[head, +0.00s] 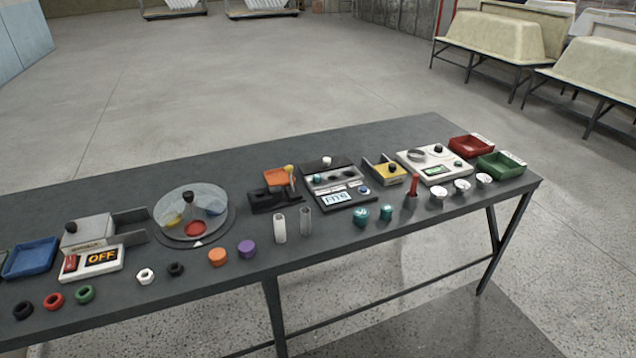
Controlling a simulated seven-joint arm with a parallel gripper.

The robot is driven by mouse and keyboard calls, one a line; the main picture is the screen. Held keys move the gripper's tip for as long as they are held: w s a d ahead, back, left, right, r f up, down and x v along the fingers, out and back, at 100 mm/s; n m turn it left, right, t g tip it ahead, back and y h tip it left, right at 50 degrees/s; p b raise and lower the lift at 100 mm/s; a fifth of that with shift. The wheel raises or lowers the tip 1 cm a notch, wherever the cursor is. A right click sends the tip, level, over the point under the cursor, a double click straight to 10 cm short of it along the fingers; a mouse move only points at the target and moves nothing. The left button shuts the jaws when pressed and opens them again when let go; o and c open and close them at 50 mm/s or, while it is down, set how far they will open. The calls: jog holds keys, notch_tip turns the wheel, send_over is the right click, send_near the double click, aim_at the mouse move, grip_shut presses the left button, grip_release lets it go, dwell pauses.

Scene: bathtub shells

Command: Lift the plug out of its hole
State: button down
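A thin red upright peg (413,184) stands near the front right of the long dark table (340,260). It looks like the plug. Its lower end meets a dark spot at the table top; its hole is too small to make out clearly. My gripper and arm are not in view.
Teal knobs (361,214) stand left of the peg and small white cups (437,196) right of it. A yellow-topped box (384,172) and a white device (434,164) stand behind. Two upright tubes (279,228) are further left.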

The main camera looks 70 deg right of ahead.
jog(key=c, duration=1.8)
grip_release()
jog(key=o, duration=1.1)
